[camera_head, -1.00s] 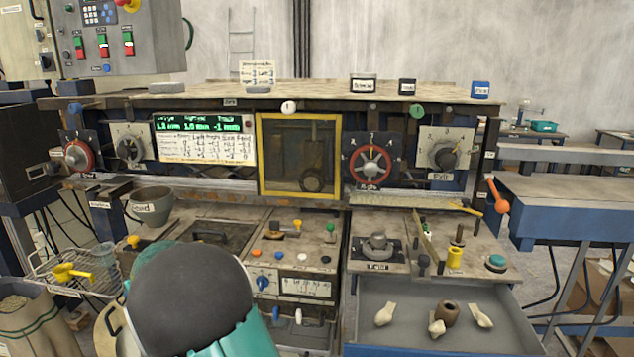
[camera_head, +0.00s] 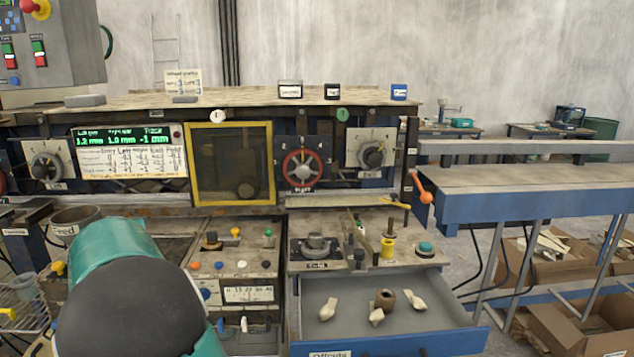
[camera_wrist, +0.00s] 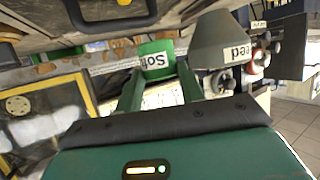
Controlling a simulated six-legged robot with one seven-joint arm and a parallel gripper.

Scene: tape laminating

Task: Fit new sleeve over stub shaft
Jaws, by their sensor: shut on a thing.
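My gripper (camera_wrist: 160,78) has its two teal fingers on a green piece (camera_wrist: 152,50) with a white label whose first letters read "So", upside down in the wrist view. It looks like a short cylinder, and I take it as the sleeve. My gripper is hidden behind my arm in the head view. In the head view, a yellow ring or sleeve (camera_head: 388,248) stands at the base of a dark upright post (camera_head: 388,226) on the right bench top. I cannot tell for sure which part is the stub shaft.
A grey feed bowl (camera_wrist: 222,42) is close beside the held piece in the wrist view. A yellow-framed window (camera_head: 231,204) stands on the machine front. The open drawer (camera_head: 455,322) holds pale offcuts and a brown hollow piece (camera_head: 385,298). A green button (camera_head: 424,249) sits at the right bench edge.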

